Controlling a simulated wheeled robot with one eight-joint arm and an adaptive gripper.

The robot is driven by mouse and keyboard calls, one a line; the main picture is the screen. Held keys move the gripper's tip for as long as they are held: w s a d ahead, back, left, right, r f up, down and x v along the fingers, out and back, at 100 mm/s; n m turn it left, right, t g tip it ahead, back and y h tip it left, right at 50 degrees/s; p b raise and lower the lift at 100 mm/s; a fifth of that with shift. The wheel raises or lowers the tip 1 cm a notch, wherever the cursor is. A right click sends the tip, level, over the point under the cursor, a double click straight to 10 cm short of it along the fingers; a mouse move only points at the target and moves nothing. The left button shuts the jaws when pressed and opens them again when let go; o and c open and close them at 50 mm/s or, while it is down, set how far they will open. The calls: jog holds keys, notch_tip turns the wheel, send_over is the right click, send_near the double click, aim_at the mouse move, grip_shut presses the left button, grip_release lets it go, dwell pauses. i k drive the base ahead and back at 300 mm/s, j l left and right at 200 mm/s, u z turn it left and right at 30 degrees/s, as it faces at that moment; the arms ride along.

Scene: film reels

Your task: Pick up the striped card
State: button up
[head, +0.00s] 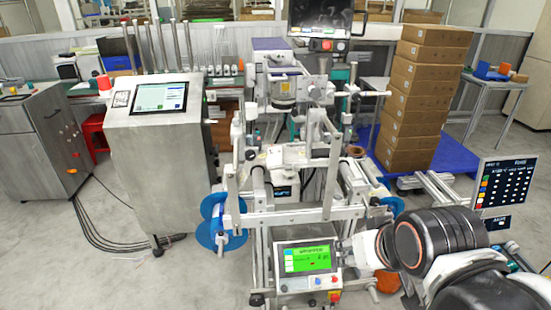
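I cannot make out a clearly striped card in the head view. A small white card-like piece (121,99) with dark markings is on the slanted top of the steel console, left of its screen; it is too small to tell if it is striped. My black and grey arm comes in from the lower right. My gripper (347,252) is at its left end, beside the right edge of the green-screen panel (307,261). It is far to the right of the card-like piece. The fingers are small and blend with the machine behind, so their opening and any contents are unclear.
The machine frame (290,215) with blue reels (213,225) fills the middle. The steel console (165,170) stands left of it. Stacked cardboard boxes (422,95) stand on a blue pallet at the back right. Black cables (95,235) cross the floor at left; the front-left floor is clear.

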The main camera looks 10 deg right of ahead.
aim_at(274, 160)
jog(key=j+z, duration=0.1)
jog(key=z, duration=0.3)
jog(key=j+z, duration=0.1)
jog(key=z, duration=0.3)
jog(key=j+z, duration=0.2)
jog(key=j, duration=0.2)
jog(key=k+j+z, duration=0.15)
jog(key=j, duration=0.25)
jog(key=j+z, duration=0.2)
jog(key=j, duration=0.2)
jog(key=k+j+z, duration=0.2)
jog(key=j, duration=0.15)
jog(key=k+j+z, duration=0.15)
jog(key=j, duration=0.2)
jog(key=k+j, duration=0.15)
jog(key=j, duration=0.25)
jog(key=k+j, duration=0.15)
jog(key=j, duration=0.25)
